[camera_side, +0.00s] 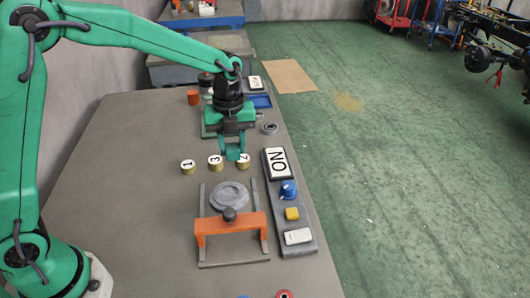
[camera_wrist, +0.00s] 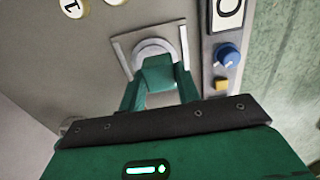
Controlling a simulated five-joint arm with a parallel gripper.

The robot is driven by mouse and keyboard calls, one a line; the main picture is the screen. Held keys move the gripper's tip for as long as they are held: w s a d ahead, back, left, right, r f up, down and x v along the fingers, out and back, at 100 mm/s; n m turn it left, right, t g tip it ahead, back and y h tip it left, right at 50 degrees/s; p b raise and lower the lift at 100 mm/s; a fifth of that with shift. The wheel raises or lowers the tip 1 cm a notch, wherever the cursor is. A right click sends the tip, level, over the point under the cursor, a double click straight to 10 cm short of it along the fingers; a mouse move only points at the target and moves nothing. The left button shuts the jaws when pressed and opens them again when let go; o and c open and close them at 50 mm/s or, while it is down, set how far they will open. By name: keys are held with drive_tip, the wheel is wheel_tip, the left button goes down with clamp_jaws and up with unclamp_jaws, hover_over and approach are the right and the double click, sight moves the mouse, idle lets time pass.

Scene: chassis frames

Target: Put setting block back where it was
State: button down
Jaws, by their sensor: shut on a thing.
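My gripper (camera_side: 233,152) is over the table's right half, just behind the numbered brass discs. It also shows in the wrist view (camera_wrist: 158,88), with its green fingers closed toward each other. A green block (camera_wrist: 157,73) appears to be between the fingertips; its colour is close to the fingers', so its edges are hard to tell. I take it as the setting block. In the side view the block is hard to separate from the fingers. Whether it touches the table cannot be told.
Brass discs marked 1 (camera_side: 188,167), 3 (camera_side: 215,163) and 2 (camera_side: 243,161) stand close by. An orange bridge (camera_side: 231,224) crosses a railed fixture with a grey disc (camera_side: 230,194). A control panel (camera_side: 306,218) lies right; an orange cup (camera_side: 193,97) stands behind. The left tabletop is clear.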

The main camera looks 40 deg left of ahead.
drive_tip(key=w+a+f, duration=0.1)
drive_tip(key=w+a, duration=0.2)
drive_tip(key=w, duration=0.4)
drive_tip(key=shift+w+a, duration=0.25)
drive_tip(key=shift+w, duration=0.15)
drive_tip(key=shift+a, duration=0.1)
drive_tip(key=w+a+f, duration=0.1)
drive_tip(key=a+f, duration=0.1)
drive_tip(key=a, duration=0.1)
drive_tip(key=w+a+f, duration=0.2)
drive_tip(key=a, duration=0.2)
drive_tip(key=w+a+f, duration=0.1)
drive_tip(key=a+f, duration=0.2)
drive_tip(key=shift+w+a, duration=0.25)
drive_tip(key=shift+w, duration=0.15)
drive_tip(key=shift+f, duration=2)
drive_tip(key=shift+f, duration=0.1)
drive_tip(key=c, duration=1)
unclamp_jaws()
